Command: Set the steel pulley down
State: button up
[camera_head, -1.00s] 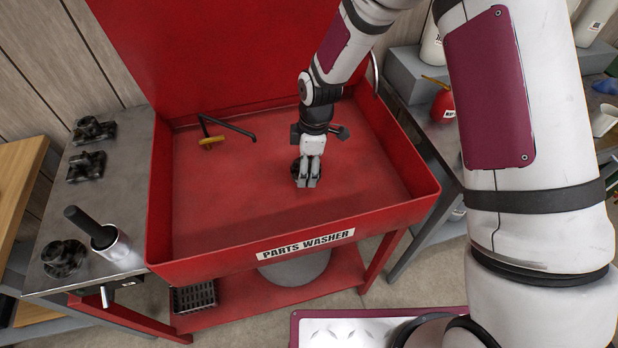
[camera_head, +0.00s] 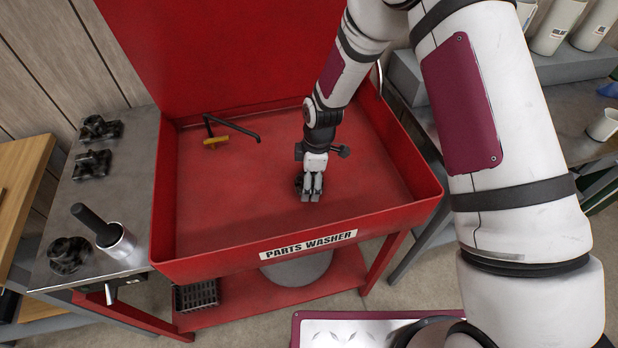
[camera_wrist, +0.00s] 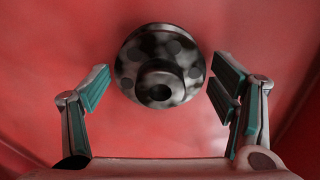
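The steel pulley (camera_wrist: 160,68) is a round, dark, mottled disc with a raised hub and a ring of holes. In the wrist view it lies between my fingers, with a gap on each side. In the head view only a dark part of it (camera_head: 299,183) shows beside my gripper (camera_head: 312,195), which hides the rest. My gripper is open, with its green finger pads apart and not touching the pulley. The gripper is low inside the red parts washer (camera_head: 240,215), and the pulley appears to rest on the basin floor.
A spout with a yellow handle (camera_head: 214,141) stands at the back of the basin. On the left metal bench (camera_head: 125,155) are several dark parts (camera_head: 92,163) and a steel cup with a black handle (camera_head: 117,242). The basin floor around my gripper is mostly clear.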

jog(key=shift+r, duration=0.1)
notch_tip(320, 180, up, 12)
jog(key=d+b, duration=0.1)
jog(key=shift+d, duration=0.25)
dwell(0.4)
jog(key=s+d+r+m+t, duration=0.1)
jog(key=s+d+r+m, duration=0.1)
jog(key=d+r+m, duration=0.3)
jog(key=s+d+r+t+h, duration=0.1)
jog(key=s+d+r, duration=0.1)
jog(key=r, duration=0.5)
jog(key=s+d+r+m+t, duration=0.1)
jog(key=s+d+r+m, duration=0.25)
jog(key=r, duration=0.35)
jog(key=s+d+r+m+t, duration=0.1)
jog(key=s+d+r+m, duration=0.2)
jog(key=s, duration=0.5)
jog(key=s+d+r+m+t, duration=0.1)
jog(key=s+d+r+m, duration=0.3)
jog(key=s+m, duration=0.3)
jog(key=shift+s+d+r, duration=0.2)
jog(key=shift+s+d, duration=0.4)
jog(key=shift+d, duration=0.05)
jog(key=shift+m, duration=0.25)
